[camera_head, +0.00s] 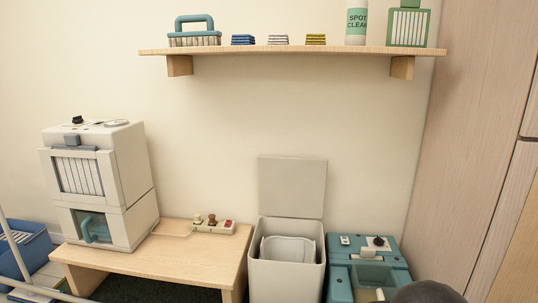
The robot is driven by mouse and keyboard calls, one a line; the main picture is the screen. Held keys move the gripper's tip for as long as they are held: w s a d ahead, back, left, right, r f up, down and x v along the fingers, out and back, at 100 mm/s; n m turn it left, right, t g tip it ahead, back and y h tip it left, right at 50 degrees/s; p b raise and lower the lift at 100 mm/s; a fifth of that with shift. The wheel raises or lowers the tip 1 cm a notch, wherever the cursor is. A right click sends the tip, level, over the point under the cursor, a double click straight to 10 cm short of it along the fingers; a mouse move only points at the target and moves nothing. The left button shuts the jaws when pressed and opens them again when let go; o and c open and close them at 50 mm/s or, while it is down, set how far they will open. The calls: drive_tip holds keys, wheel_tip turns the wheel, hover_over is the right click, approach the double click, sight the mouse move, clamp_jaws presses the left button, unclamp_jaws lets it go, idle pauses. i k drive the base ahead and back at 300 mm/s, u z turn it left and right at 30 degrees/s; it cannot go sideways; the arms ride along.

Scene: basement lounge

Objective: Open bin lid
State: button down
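A light grey bin (258,280) stands on the floor between the low wooden table and a teal machine. Its flat square lid (292,188) stands upright behind the opening, close to the wall, so the bin is open at the top. A white liner or bag-like piece (287,249) shows inside the bin. The bottom of the bin is cut off by the picture's lower edge. My gripper is not in view. A dark rounded shape at the bottom right edge seems to be part of my arm.
A wooden table (190,262) left of the bin holds a white appliance (137,170) and a small power strip (214,227). The teal machine (340,272) is close on the right. A wall shelf (290,50) with cleaning items is above. A tall wooden cabinet (470,150) bounds the right.

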sight(290, 187)
drive_tip(key=u, duration=0.75)
drive_tip(key=i, duration=1.25)
drive_tip(key=z, duration=0.3)
